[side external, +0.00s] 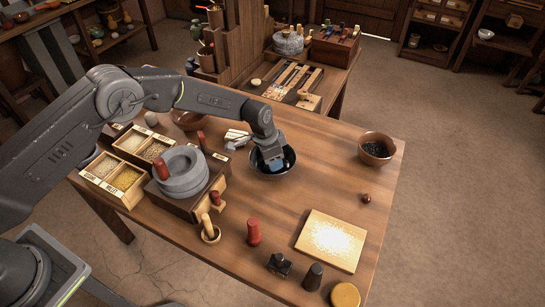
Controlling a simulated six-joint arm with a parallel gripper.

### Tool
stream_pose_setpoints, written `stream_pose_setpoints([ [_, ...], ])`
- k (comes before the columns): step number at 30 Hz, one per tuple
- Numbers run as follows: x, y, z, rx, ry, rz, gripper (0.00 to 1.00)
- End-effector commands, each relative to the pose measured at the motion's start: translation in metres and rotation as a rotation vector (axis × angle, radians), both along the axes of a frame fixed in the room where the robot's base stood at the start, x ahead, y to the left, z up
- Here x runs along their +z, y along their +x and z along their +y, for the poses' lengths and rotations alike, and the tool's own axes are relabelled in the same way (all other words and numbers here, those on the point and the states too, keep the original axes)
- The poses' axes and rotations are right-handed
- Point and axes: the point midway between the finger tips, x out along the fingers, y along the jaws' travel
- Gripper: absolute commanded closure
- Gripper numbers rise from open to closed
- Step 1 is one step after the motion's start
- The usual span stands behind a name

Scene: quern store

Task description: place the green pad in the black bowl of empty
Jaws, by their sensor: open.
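The black bowl (289,168) stands on the wooden table, near the middle of the picture. My gripper (275,164) points down over the bowl, with its tips at or inside the rim; the exact depth is hard to tell. It is open. The arm and gripper hide part of the bowl's inside. I cannot pick out a green pad anywhere in this view; something small could be hidden beneath my gripper.
A stone quern (180,172) and a divided grain tray (125,172) stand left. A brown bowl with black contents (376,149) stands right. A pale board (331,240), a red peg (254,232) and a dark block (279,265) lie in front. Bare table lies right of the black bowl.

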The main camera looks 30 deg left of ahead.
Motion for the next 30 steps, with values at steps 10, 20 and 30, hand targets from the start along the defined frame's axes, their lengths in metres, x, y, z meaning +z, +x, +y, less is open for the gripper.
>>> stream_pose_setpoints([
  [10, 0.043, -0.004, 0.006, 0.001, -0.001, -0.005, 0.52],
  [20, 0.104, -0.015, 0.015, 0.0, -0.001, -0.002, 0.52],
  [30, 0.121, -0.018, 0.018, 0.0, 0.001, 0.001, 0.52],
])
